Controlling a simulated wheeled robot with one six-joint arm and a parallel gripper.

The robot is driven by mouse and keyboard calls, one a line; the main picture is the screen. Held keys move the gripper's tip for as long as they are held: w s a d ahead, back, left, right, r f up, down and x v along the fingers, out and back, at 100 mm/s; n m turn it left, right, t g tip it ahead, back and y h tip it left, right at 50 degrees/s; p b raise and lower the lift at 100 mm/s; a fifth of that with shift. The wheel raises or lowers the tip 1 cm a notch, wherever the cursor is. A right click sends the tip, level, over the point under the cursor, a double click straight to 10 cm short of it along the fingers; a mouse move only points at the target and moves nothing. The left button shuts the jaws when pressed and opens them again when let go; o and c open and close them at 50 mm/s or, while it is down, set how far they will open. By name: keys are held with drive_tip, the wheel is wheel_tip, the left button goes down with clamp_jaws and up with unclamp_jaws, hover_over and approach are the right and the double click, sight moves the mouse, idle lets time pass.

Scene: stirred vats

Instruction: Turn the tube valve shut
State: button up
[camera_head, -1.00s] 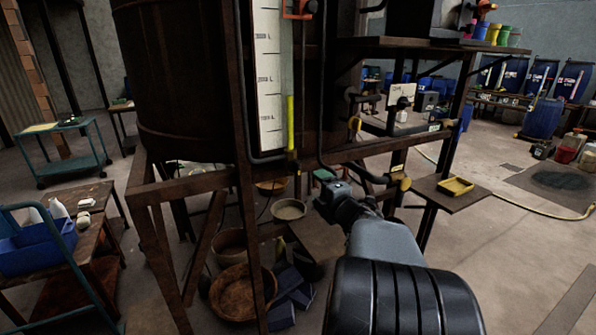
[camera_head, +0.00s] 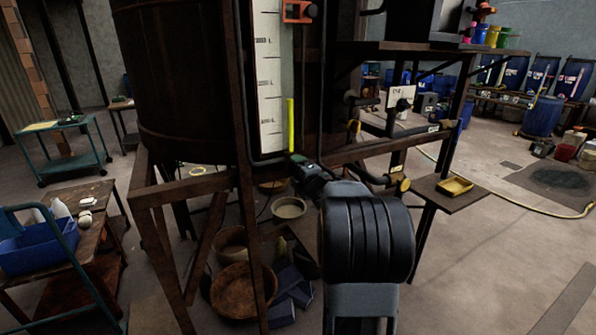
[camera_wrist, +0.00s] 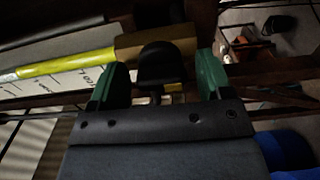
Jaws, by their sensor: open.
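The gauge tube holds a bright yellow column (camera_head: 290,125) against a white scale board (camera_head: 270,75) on the vat frame. In the wrist view the yellow tube (camera_wrist: 65,65) runs into a brass-coloured fitting (camera_wrist: 135,45). A black valve handle (camera_wrist: 165,62) sits at this fitting. My gripper (camera_wrist: 162,80) is open, with one green finger on each side of the black handle; I cannot tell whether either touches it. In the head view my gripper (camera_head: 303,166) is at the tube's lower end and hides the valve there.
A dark wooden beam (camera_head: 350,153) and pipes run right of the tube. A pipe with a yellow end (camera_head: 402,185) is close to my arm. A small shelf with a yellow tray (camera_head: 455,186) stands further right. Bowls (camera_head: 289,207) lie below the vat.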

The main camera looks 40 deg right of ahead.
drive_tip(key=c, duration=0.9)
drive_tip(key=m, duration=0.8)
drive_tip(key=shift+m+p, duration=0.4)
drive_tip(key=m+p, duration=0.1)
drive_tip(key=m, duration=0.3)
drive_tip(key=shift+r, duration=0.1)
drive_tip(key=shift+m+p, duration=1.1)
drive_tip(key=shift+m, duration=1.4)
